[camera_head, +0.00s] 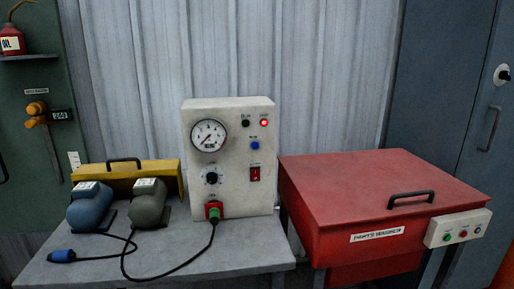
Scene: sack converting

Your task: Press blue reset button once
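The blue reset button (255,145) is a small round button on the front of a white control box (228,185). It sits right of the dial gauge (209,136) and below a lit red lamp (264,123) and a dark green lamp (245,123). A red rocker switch (255,174) is below it, and a black knob (212,178) is lower left. The button is unobstructed. Neither of my grippers is in view.
The box stands on a grey table (190,256) with a blue motor (90,208), a grey-green motor (149,205), a yellow handled case (165,178) and a black cable (178,271). A red lidded chest (370,190) stands right. A green tool board (38,160) is left.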

